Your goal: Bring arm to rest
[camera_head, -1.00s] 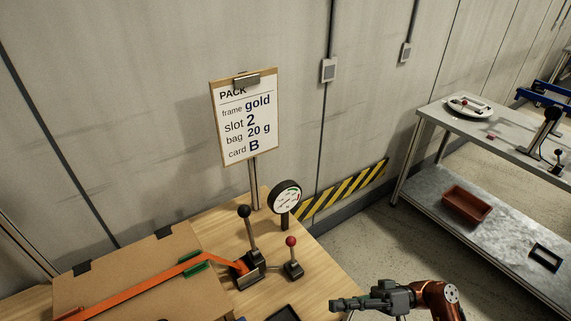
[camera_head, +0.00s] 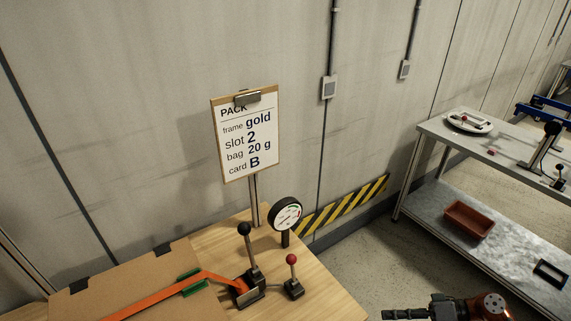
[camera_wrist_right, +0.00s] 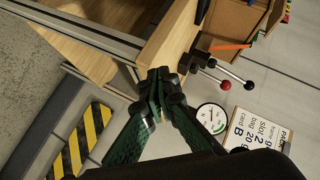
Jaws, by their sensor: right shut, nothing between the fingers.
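My right gripper (camera_head: 390,315) shows at the bottom edge of the head view, right of the wooden table (camera_head: 318,285) and over the floor. Part of it and most of its arm are cut off by the frame. In the right wrist view its fingers (camera_wrist_right: 158,103) meet at the tips, with nothing between them. The table's edge shows beyond the fingers there. My left gripper is not in view.
On the table stand a black-knobbed lever (camera_head: 249,260), a red-knobbed lever (camera_head: 292,275), a gauge (camera_head: 286,214) and a sign (camera_head: 248,135). A cardboard box (camera_head: 130,290) lies left. A metal bench (camera_head: 480,140) with a red tray (camera_head: 469,220) is at right.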

